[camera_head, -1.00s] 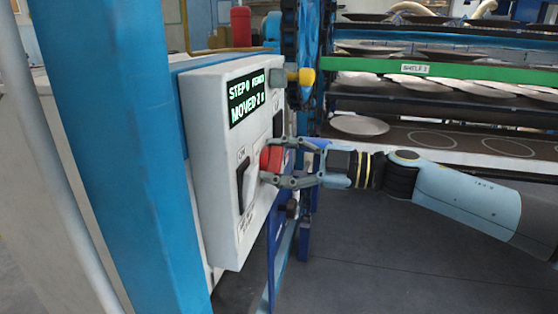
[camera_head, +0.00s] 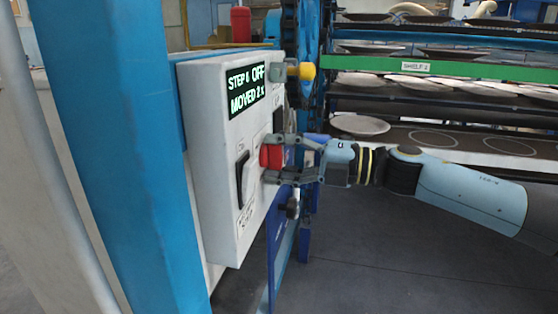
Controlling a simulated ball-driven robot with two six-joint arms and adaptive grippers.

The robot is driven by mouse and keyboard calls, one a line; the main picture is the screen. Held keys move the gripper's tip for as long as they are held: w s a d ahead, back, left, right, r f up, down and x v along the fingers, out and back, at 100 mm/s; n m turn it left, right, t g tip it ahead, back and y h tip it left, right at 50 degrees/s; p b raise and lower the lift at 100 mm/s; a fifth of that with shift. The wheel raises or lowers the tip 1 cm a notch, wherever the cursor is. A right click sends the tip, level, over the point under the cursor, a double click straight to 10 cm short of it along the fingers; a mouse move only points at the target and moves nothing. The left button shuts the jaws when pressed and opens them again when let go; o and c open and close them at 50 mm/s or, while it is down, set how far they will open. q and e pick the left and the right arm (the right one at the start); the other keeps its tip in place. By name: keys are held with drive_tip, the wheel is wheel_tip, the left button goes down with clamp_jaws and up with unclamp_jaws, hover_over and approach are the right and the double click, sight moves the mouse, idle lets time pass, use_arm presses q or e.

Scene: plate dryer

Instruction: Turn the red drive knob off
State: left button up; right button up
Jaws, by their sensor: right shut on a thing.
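The red drive knob (camera_head: 270,154) sticks out from the front of a white control box (camera_head: 218,160). My right gripper (camera_head: 272,159) comes in from the right and is shut on the knob, one finger above and one below. The knob is partly hidden by the fingers. The box's display (camera_head: 246,90) shows green text with the word "OFF" on its top line and "MOVED" below. A black rocker switch (camera_head: 243,180) sits left of the knob. My left gripper is not in view.
A yellow-tipped lever (camera_head: 306,72) sticks out above my right gripper. A blue post (camera_head: 112,130) stands left of the box. Behind my arm are dryer shelves with plates (camera_head: 360,125) and a green rail (camera_head: 450,68). The floor (camera_head: 400,260) below my arm is clear.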

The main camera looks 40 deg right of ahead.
drive_tip(key=n, duration=0.1)
drive_tip(key=n+b, duration=0.1)
drive_tip(key=n, duration=0.2)
drive_tip(key=shift+f+n+b, duration=0.25)
drive_tip(key=shift+n+b, duration=0.05)
drive_tip(key=shift+b, duration=0.05)
drive_tip(key=shift+n+b, duration=0.6)
drive_tip(key=shift+n, duration=1.3)
drive_tip(key=o, duration=1.2)
drive_tip(key=shift+r, duration=0.1)
drive_tip(key=shift+s+d, duration=0.1)
drive_tip(key=shift+v, duration=3.6)
